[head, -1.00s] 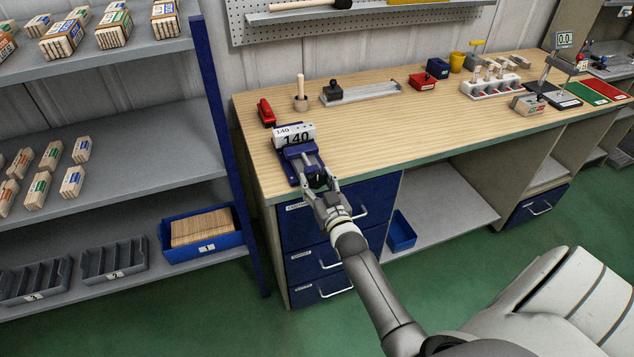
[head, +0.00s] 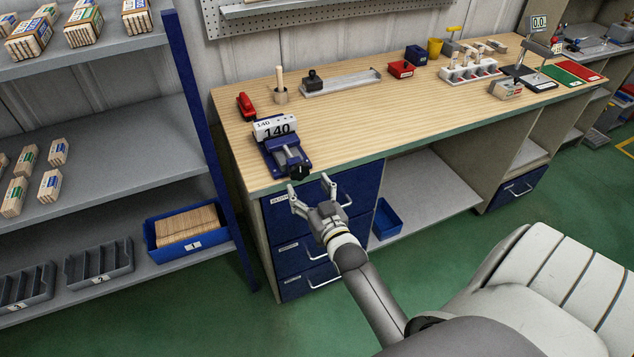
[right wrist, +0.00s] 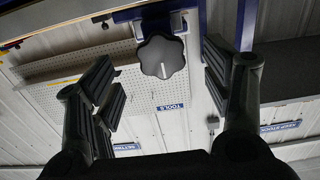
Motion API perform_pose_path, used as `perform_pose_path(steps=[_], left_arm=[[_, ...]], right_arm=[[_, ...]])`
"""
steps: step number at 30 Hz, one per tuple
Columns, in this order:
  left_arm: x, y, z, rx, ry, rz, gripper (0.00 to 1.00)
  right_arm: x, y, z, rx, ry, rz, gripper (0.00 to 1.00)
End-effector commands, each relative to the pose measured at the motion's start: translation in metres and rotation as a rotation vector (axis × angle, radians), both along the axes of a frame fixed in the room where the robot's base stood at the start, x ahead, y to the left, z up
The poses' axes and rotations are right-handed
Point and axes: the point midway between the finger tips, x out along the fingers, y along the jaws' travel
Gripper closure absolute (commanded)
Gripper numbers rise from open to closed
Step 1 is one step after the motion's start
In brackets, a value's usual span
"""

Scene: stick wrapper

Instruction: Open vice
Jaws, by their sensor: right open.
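The blue vice (head: 275,152) sits at the front left corner of the wooden workbench. A white block marked 140 (head: 275,128) is at its back end. The vice's black knob (head: 298,172) points out over the bench's front edge, and it also shows as a lobed black knob (right wrist: 161,57) with a white line in the right wrist view. My right gripper (head: 309,186) is open and empty, just in front of and below the knob, apart from it. In the right wrist view the knob is between and beyond the spread fingers. My left gripper is out of view.
Blue drawers with handles (head: 322,252) are under the bench close to my right gripper. A red stapler-like tool (head: 246,105) and a wooden stick in a holder (head: 280,90) stand behind the vice. A shelf with a blue bin (head: 187,232) is at left. The bench middle is clear.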

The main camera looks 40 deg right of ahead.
Motion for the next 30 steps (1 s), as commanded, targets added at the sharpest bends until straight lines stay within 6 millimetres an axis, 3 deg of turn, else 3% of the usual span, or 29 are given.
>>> perform_pose_path(steps=[3, 9, 30], left_arm=[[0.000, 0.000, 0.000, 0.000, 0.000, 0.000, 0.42], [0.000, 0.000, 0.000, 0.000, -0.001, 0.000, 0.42], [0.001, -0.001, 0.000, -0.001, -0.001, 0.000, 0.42]], right_arm=[[-0.024, 0.006, -0.001, 0.000, 0.002, 0.000, 0.28], [-0.049, 0.012, -0.001, 0.000, 0.002, 0.000, 0.28], [-0.055, 0.014, -0.001, 0.001, 0.003, 0.001, 0.28]])
